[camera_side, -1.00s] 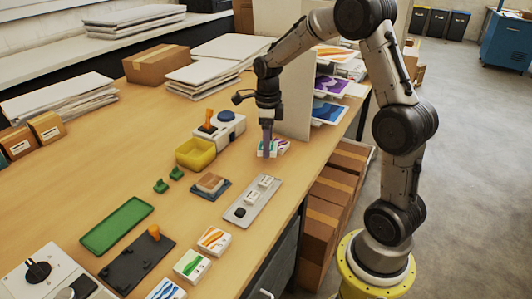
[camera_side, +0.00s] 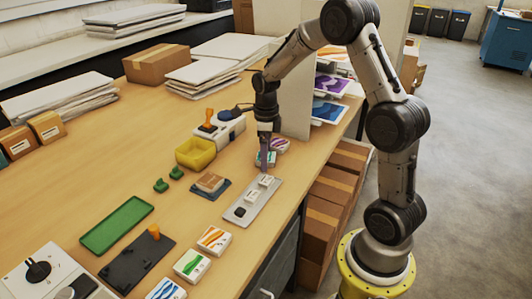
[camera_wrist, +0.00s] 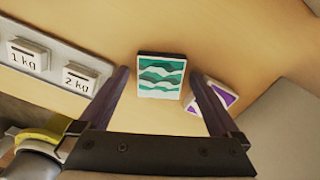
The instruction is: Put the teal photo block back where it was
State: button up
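The teal photo block (camera_wrist: 162,76) has green and white waves on its face and a dark far edge. It lies on the bench, and the side view shows it (camera_side: 259,161) near the weight tray's far end. My gripper (camera_wrist: 159,74) is open, with one finger on either side of the block and a narrow gap visible at each side. In the side view my gripper (camera_side: 265,163) points down over the block and partly hides it.
A purple photo block (camera_wrist: 228,97) lies close to the right finger. A grey tray (camera_side: 262,203) holds small weights marked 1 kg (camera_wrist: 27,57) and 2 kg (camera_wrist: 78,79). A yellow bin (camera_side: 196,155) stands to the left. An upright panel (camera_side: 296,95) rises behind.

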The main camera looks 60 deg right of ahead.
jog(key=shift+r, duration=0.1)
notch_tip(320, 180, up, 12)
jog(key=s+a+r+n+t, duration=0.1)
jog(key=s+a+r+n, duration=0.35)
jog(key=n, duration=0.25)
jog(key=s+a+n+t, duration=0.2)
jog(key=s+a+n, duration=0.3)
jog(key=s+n, duration=0.3)
jog(key=s+a+n+t, duration=0.2)
jog(key=s+a+n, duration=0.4)
jog(key=n, duration=1)
jog(key=shift+s+a+f+t, duration=0.3)
jog(key=shift+s+f, duration=0.1)
jog(key=shift+s, duration=0.65)
